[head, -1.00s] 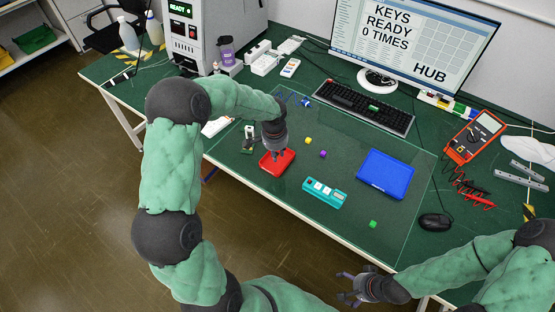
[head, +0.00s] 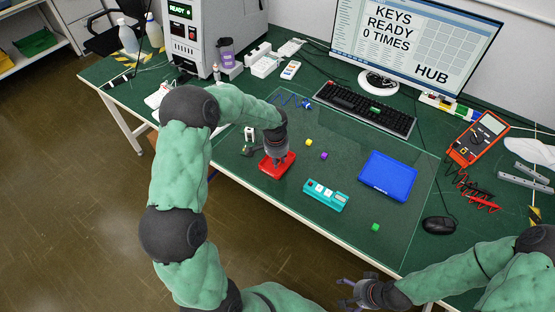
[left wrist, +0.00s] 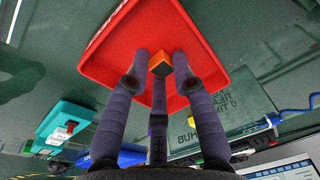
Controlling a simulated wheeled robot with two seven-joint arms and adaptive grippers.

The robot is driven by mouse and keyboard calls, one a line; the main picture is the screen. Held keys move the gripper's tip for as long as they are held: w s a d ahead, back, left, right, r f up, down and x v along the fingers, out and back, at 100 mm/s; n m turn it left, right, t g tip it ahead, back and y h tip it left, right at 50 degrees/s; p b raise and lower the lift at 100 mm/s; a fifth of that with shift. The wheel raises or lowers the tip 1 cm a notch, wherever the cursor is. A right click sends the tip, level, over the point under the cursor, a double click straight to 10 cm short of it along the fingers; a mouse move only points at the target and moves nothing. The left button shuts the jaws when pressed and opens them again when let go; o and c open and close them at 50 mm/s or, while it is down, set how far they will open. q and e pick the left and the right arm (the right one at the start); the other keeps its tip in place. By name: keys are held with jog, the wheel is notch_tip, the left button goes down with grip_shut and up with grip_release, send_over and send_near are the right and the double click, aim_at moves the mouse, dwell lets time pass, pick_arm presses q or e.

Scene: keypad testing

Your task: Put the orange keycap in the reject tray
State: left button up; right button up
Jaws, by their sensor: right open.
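The orange keycap (left wrist: 160,65) shows in the left wrist view between the tips of my left gripper's fingers (left wrist: 160,72), which appear closed on it. Behind it is the red reject tray (left wrist: 110,50). In the head view the tray (head: 287,169) lies near the front edge of the bench, and my left gripper (head: 276,160) points down over it. The fingers hide the keycap there. I cannot tell whether the keycap touches the tray floor. My right gripper (head: 346,296) is open and empty, near the bench's front edge.
A teal keypad fixture (head: 325,195) and a blue tray (head: 387,176) lie right of the red tray. A yellow keycap (head: 308,142), purple keycap (head: 324,156) and green keycap (head: 375,227) sit loose on the mat. A keyboard (head: 365,108) and monitor (head: 415,40) stand behind.

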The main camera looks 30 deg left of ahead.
pick_arm(q)
jog(key=shift+o, duration=1.2)
jog(key=shift+r, duration=0.35)
notch_tip(320, 180, up, 12)
jog(key=s+p, duration=0.1)
jog(key=p, duration=0.2)
jog(key=shift+s+d+f+p, duration=0.15)
jog(key=shift+s+f+p, duration=0.1)
jog(key=shift+p, duration=0.15)
